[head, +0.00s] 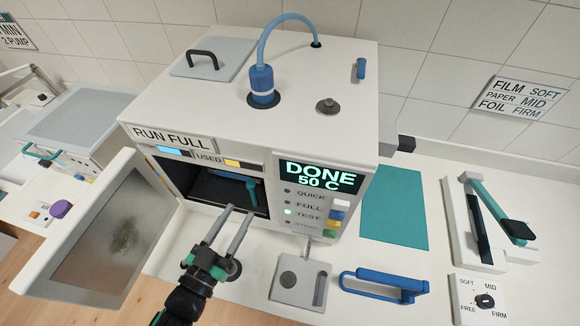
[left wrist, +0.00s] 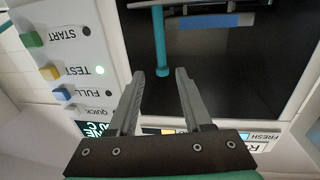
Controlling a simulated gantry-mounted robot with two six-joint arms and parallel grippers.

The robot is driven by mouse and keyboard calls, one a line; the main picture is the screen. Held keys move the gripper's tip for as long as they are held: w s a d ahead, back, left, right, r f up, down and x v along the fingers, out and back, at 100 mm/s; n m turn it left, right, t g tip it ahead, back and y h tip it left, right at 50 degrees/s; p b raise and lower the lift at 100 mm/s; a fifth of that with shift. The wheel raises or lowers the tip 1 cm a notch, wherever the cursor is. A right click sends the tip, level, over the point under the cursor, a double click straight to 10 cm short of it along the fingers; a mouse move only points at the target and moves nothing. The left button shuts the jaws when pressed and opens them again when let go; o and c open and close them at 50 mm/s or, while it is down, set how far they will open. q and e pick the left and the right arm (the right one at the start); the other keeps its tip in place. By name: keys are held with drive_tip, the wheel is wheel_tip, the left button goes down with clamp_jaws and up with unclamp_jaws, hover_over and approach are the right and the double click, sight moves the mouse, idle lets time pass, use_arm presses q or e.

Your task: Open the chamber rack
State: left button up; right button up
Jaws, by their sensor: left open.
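The white machine (head: 240,75) has its chamber (head: 205,188) open at the front, with a dark interior. Its door (head: 115,225) is swung wide out to the left. Inside, a teal rack part (head: 248,184) shows; in the left wrist view it is a teal bar (left wrist: 158,38) beside a grey piece with a blue strip (left wrist: 212,20). The rest of the rack is hard to make out in the dark. My left gripper (head: 240,211) is open and empty at the chamber mouth. In the left wrist view the teal bar's end lies between its fingertips (left wrist: 160,73). My right gripper is out of view.
The display (head: 318,174) reads DONE 50 C, above coloured buttons (head: 336,217) right of the opening. A grey block (head: 300,280) and a blue-handled tool (head: 385,283) lie on the counter in front. A teal mat (head: 385,207) lies to the right.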

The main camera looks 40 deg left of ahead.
use_arm(q)
hover_over(261, 195)
drive_tip(key=shift+p, duration=0.35)
clamp_jaws()
idle(1.4)
